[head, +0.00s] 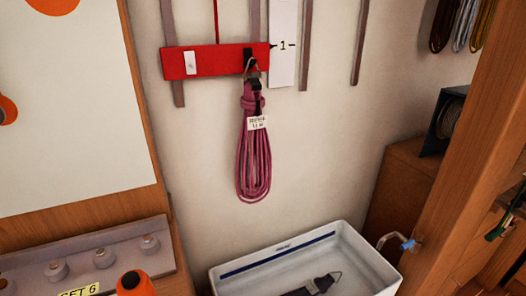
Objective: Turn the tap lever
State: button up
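A small bent metal tap spout (388,238) shows at the lower right. It reaches out over the right rim of a white basin (384,262). A blue tap lever (408,244) sits at the right end of the spout, against a wooden post (466,160). The lever is small here, and its exact angle is hard to tell. My gripper is not in the head view.
The basin has a dark blue stripe and holds a dark strap (322,284) with a metal ring. A coiled pink line (253,160) with a tag hangs from a red bar (205,61). A grey rail (82,253) with several knobs stands lower left.

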aim_at(420, 237)
jog(key=l, duration=1.3)
jog(key=u, duration=0.05)
